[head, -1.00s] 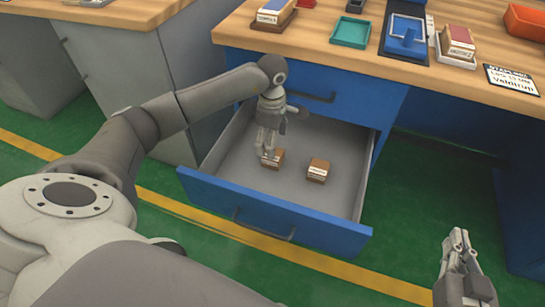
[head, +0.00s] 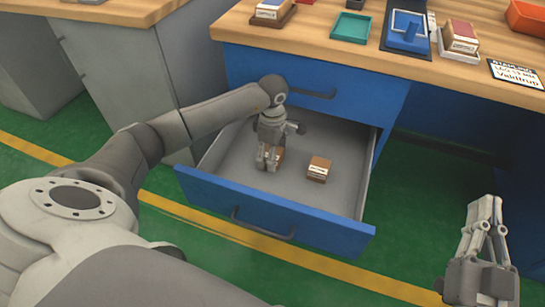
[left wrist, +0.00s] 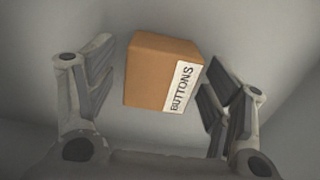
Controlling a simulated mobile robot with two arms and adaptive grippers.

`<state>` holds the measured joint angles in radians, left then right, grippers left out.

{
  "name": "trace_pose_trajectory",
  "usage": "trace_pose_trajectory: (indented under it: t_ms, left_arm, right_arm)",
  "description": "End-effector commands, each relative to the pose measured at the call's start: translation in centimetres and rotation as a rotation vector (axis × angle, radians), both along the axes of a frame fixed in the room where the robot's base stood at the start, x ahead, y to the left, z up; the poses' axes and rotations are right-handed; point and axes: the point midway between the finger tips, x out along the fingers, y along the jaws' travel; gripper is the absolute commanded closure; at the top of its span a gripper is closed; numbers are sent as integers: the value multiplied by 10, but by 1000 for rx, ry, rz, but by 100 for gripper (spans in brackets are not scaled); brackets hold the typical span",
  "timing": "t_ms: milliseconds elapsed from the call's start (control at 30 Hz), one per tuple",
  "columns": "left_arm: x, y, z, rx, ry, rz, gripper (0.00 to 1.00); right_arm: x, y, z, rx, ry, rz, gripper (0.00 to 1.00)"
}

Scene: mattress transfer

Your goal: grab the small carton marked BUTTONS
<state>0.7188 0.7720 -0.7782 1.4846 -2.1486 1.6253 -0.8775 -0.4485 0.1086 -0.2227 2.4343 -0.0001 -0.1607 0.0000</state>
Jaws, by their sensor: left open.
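The small brown carton marked BUTTONS shows clearly in the left wrist view (left wrist: 160,75), its white label on the right side. It lies between the spread fingers of my left gripper (left wrist: 155,90), nearer the right finger, with gaps on both sides. In the head view my left gripper (head: 267,165) points down into the open drawer and hides most of this carton. A second small carton (head: 319,169) with a white label sits to the right in the drawer; its lettering is too small to read. My right gripper (head: 488,205) is over the green floor, its fingertips together and empty.
The grey drawer (head: 340,200) with a blue front (head: 275,215) is pulled out beneath the wooden worktop (head: 310,42). On the worktop are a teal tray (head: 351,26), a blue device (head: 405,35), boxed cartons and a sign (head: 517,73). The drawer floor around the second carton is clear.

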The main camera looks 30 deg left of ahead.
Motion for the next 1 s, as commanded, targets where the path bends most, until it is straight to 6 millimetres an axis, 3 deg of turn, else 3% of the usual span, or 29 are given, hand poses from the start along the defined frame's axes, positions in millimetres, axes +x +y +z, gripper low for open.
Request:
trace_pose_trajectory:
  t_ms: [200,600,1000]
  left_arm:
    - [0,0,0,0,-1,0,25]
    - [0,0,0,0,-1,0,76]
    - [1,0,5,1,-3,0,77]
  right_arm:
    - [0,0,1,0,-2,0,100]
    - [0,0,0,0,0,-1,100]
    - [1,0,-1,-3,12,-1,100]
